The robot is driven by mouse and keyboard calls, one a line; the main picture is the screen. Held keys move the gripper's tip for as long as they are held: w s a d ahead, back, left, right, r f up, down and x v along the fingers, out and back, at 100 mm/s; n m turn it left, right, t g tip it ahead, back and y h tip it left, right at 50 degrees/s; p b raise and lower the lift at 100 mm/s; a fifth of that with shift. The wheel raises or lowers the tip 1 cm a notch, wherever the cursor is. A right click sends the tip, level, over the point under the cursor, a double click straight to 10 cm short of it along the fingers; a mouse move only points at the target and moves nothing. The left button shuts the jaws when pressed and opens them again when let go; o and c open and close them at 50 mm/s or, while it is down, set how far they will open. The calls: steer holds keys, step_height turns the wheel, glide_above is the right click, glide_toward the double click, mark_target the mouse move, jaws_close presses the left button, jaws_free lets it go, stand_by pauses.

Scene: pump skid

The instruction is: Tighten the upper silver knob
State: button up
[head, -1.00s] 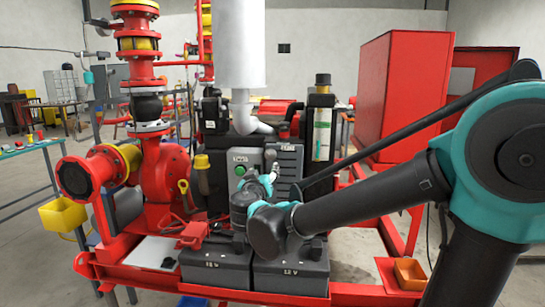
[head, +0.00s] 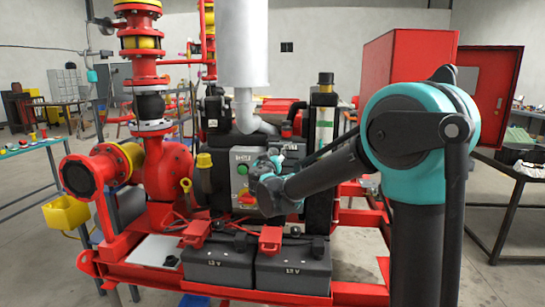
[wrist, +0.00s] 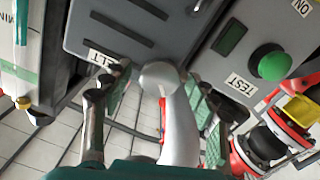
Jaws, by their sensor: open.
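In the wrist view, a silver knob with a rounded head and a thick curved stem (wrist: 178,125) stands out in front of a grey panel, near a label partly reading "LT". My gripper (wrist: 157,88) is open, with one green-padded finger on each side of the knob. I see gaps between the pads and the knob, so it does not look gripped. A second silver piece (wrist: 196,5) is cut off at the top edge. In the head view my gripper is at the grey control box (head: 240,163), and my wrist hides the knob and fingers.
A green button (wrist: 270,62) beside a "TEST" label sits right of the gripper on the grey box. Two black batteries (head: 293,270) with red clamps stand below. A silver exhaust pipe (head: 242,50) rises above. Red pump piping (head: 165,180) stands left; a table (head: 518,180) stands right.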

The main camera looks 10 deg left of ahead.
steer(key=shift+w, duration=0.1)
steer(key=c, duration=1.2)
steer(key=shift+o, duration=0.2)
